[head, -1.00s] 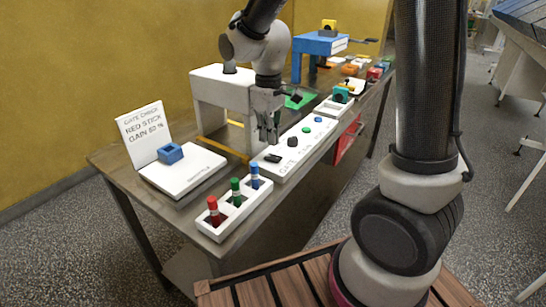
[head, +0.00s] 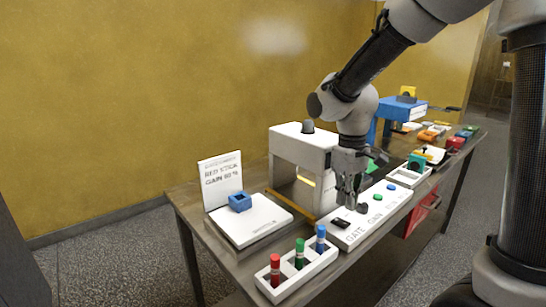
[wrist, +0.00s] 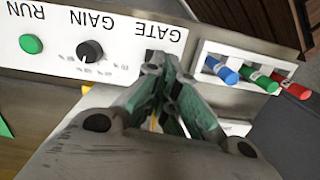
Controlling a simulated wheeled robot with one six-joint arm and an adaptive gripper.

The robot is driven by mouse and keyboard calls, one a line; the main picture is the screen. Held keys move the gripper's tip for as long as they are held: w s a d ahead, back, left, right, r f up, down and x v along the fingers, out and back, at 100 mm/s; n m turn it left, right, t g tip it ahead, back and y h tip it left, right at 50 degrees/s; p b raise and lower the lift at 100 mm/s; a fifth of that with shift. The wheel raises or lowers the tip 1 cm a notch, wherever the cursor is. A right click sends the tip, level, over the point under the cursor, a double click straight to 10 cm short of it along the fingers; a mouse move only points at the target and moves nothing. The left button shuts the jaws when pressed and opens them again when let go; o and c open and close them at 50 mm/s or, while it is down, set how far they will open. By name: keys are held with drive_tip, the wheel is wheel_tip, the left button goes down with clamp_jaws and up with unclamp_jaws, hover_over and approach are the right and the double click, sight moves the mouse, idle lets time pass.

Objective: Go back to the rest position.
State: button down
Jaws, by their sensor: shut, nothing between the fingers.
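My gripper (head: 348,205) is shut and empty, pointing down over the near end of the white control panel (head: 372,226). In the wrist view its fingertips (wrist: 160,62) cover the spot by the word GATE. A black part (head: 340,222) on the panel shows just beside the fingertips; I cannot tell whether they touch it. The black GAIN knob (wrist: 90,51) and the green RUN button (wrist: 31,43) are clear of the fingers in the wrist view.
A white arch-shaped housing (head: 300,150) stands close behind my gripper. A rack (head: 318,268) with red, green and blue sticks sits at the near end. A scale (head: 255,222) holds a blue block (head: 240,202) before a sign (head: 221,180). A blue stand (head: 405,110) is farther back.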

drive_tip(key=s+d+r+m+t, duration=0.2)
drive_tip(key=s+d+r+m, duration=0.1)
drive_tip(key=s+d+r, duration=0.2)
drive_tip(key=s+d+r+m+t, duration=0.3)
drive_tip(key=s+d+r, duration=0.3)
drive_tip(key=s, duration=0.5)
drive_tip(key=shift+s+d+r, duration=0.25)
drive_tip(key=shift+s+d, duration=0.05)
drive_tip(key=shift+d, duration=1.1)
